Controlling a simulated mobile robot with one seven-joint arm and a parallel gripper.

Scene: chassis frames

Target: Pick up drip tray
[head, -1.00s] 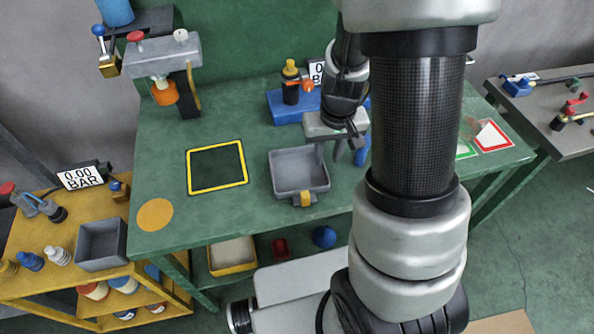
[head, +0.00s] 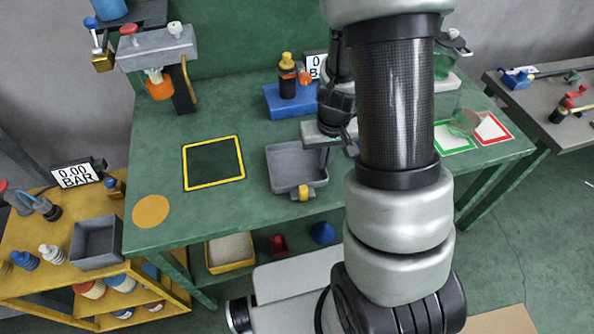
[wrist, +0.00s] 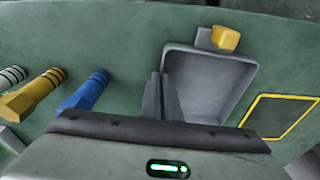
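The drip tray, a grey shallow open box with a yellow grip on its near side, lies on the green workbench in the head view (head: 284,180). It also shows in the wrist view (wrist: 228,98), empty, with its yellow grip at the top. My gripper (wrist: 160,78) has its two fingers close together, with nothing seen between them. In the head view my gripper (head: 325,165) is at the tray's right wall, partly overlapping its edge. I cannot tell whether the fingers touch the wall or hover over it.
A yellow-outlined square (head: 213,163) is bare, left of the tray. A blue block with a dark bottle (head: 287,78) stands behind. Blue (wrist: 85,92) and yellow (wrist: 35,95) pegs lie beside my gripper. Green (head: 453,137) and red (head: 492,128) outlined squares are at right.

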